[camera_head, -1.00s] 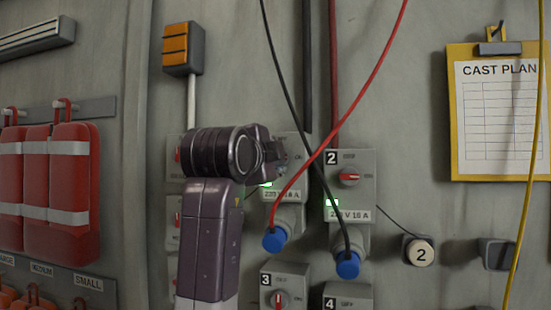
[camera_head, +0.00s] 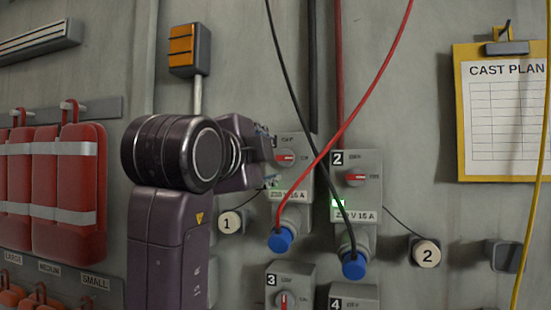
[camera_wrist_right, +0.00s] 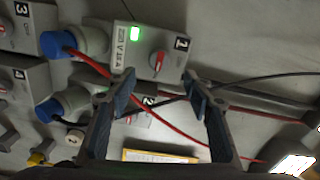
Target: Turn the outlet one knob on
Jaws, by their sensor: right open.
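Outlet one (camera_head: 300,190) is a grey box on the wall with a green light. Its knob (camera_head: 286,157) has a red bar lying level, toward the small mark on its right. My right gripper (camera_head: 268,160) is just left of the knob, partly hidden behind its own wrist. In the right wrist view, the open fingers of the gripper (camera_wrist_right: 165,84) are empty and apart from the knob (camera_wrist_right: 158,63), which sits just beyond and between them. Outlet one's green light (camera_wrist_right: 135,32) is lit there. My left gripper is not in view.
A red cable (camera_head: 345,120) runs from outlet one's blue plug (camera_head: 281,240), crossing a black cable (camera_head: 290,80). Outlet two (camera_head: 365,205) stands close on the right, outlet three (camera_head: 290,275) below. A round tag 1 (camera_head: 229,223) hangs at the left.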

